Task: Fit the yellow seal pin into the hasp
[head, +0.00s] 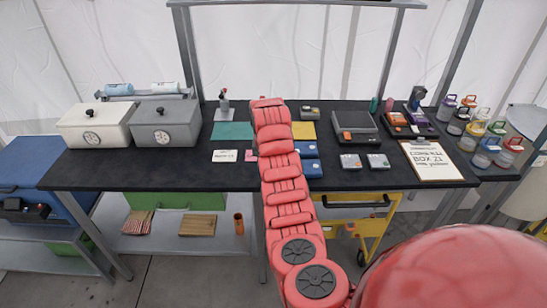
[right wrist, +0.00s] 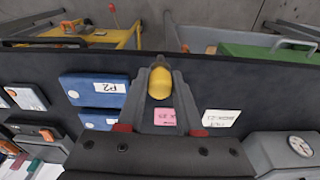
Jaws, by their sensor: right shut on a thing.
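The yellow seal pin (right wrist: 158,85) shows in the right wrist view as a rounded yellow piece. My right gripper (right wrist: 159,72) is shut on it, between its two grey fingers. Its tips lie in front of the dark tabletop, over the pink note (right wrist: 165,117) as seen from the wrist; I cannot tell the height. In the head view my red right arm reaches over the middle of the table, and neither the gripper nor the pin can be made out. I cannot pick out the hasp in either view. My left gripper is not in view.
A grey box with a dial (head: 166,125) and a white box (head: 96,126) stand left on the black table (head: 120,175). Blue boxes (head: 311,168) lie just right of my arm. A white card (head: 224,156), green mat (head: 232,131) and clipboard (head: 432,161) lie on top.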

